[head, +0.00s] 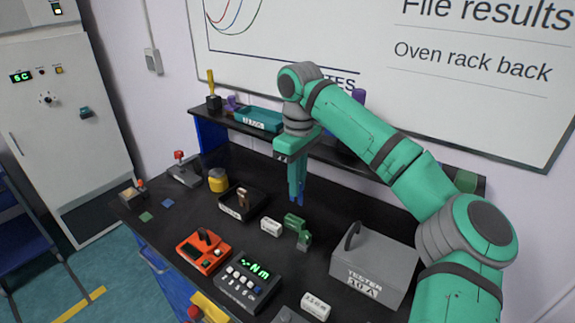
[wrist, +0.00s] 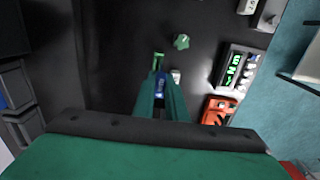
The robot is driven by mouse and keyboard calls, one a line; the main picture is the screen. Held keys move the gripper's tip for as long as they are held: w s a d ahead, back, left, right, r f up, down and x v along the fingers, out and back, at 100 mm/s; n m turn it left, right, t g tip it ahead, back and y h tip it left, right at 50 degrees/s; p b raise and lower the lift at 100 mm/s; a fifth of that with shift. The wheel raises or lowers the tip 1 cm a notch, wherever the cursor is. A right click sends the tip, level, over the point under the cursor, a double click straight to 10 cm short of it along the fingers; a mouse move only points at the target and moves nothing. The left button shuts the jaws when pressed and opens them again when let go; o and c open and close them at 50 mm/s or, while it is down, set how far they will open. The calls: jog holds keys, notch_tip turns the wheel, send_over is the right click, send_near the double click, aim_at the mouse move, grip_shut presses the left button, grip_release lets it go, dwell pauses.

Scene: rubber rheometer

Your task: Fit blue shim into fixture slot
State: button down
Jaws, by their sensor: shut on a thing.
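My gripper (head: 297,192) hangs pointing down above the black bench, its fingers shut on the blue shim (head: 301,198). The shim also shows between the fingers in the wrist view (wrist: 159,95); most of it is covered by them. A green clamp-like piece (head: 297,226) with a grey foot stands on the bench just in front of the gripper; it also shows in the wrist view (wrist: 181,42). Another small green piece (wrist: 158,60) shows just past the fingertips in the wrist view. I cannot tell which is the fixture, and no slot is clearly visible.
A small white block (head: 271,227) lies left of the green clamp. A black tray (head: 262,209), an orange device (head: 203,252) and a meter (head: 247,283) stand left and in front. A grey tester box (head: 374,263) stands to the right. A shelf (head: 335,157) runs behind.

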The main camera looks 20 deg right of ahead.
jog(key=shift+w, duration=0.55)
jog(key=shift+s, duration=0.1)
jog(key=shift+d+f, duration=0.1)
jog(key=shift+f, duration=0.8)
notch_tip(320, 180, down, 4)
jog(key=shift+r, duration=0.1)
jog(key=shift+s, duration=0.1)
jog(key=shift+f, duration=2.1)
dwell(1.4)
